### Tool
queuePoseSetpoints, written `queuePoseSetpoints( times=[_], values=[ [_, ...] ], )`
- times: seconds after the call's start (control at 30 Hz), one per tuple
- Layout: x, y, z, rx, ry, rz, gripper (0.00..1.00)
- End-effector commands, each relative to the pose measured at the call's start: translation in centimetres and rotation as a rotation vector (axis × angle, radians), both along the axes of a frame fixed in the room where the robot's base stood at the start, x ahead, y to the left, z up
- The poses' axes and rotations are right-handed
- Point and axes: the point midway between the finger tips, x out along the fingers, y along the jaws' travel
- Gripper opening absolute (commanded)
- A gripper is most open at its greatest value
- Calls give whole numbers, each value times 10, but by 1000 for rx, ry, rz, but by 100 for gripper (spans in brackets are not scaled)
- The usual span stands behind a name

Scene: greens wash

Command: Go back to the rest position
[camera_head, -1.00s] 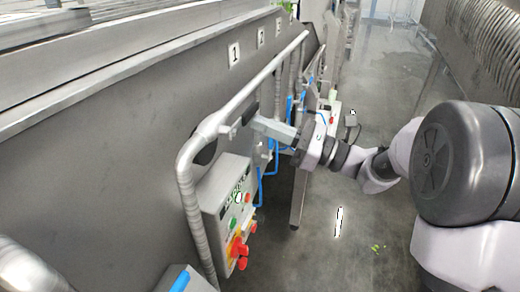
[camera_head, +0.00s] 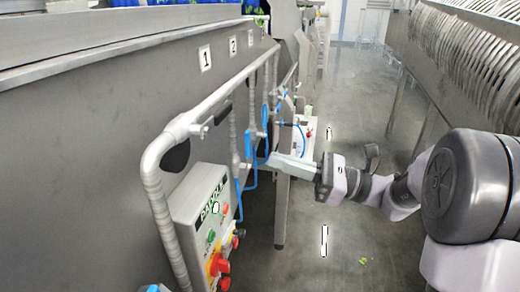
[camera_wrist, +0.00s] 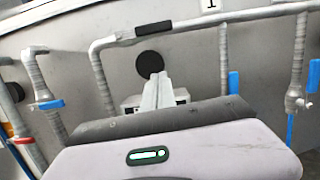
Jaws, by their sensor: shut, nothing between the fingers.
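My gripper (camera_head: 270,160) is at the end of my arm, right of the pipe frame on the machine's side in the head view. Its fingers are shut with nothing between them and point left toward the machine. In the wrist view the gripper (camera_wrist: 158,78) points at the pipe frame and machine wall, with the top of a pale box partly hidden behind the fingers. The control box (camera_head: 200,225) with coloured buttons and a red-and-yellow knob hangs on the machine at lower left in the head view.
The pipe rail (camera_head: 220,95) runs along the steel machine wall (camera_head: 90,140), with blue-handled valves (camera_head: 250,175) near my gripper. A ribbed steel machine (camera_head: 470,50) stands at right. The wet floor aisle (camera_head: 350,110) between them looks mostly clear, with leaf scraps (camera_head: 363,261) on it.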

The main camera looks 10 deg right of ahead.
Motion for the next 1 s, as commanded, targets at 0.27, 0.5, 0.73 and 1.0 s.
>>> queuePoseSetpoints(
  times=[0.27, 0.5, 0.73, 1.0],
  values=[
    [-153, 86, -183, -792, -305, 341, 0],
    [-225, 20, -348, -1655, -914, 504, 0],
    [-221, -6, -356, -1884, -1136, 488, 0],
    [-221, -6, -356, -1884, -1136, 488, 0]
  ],
)
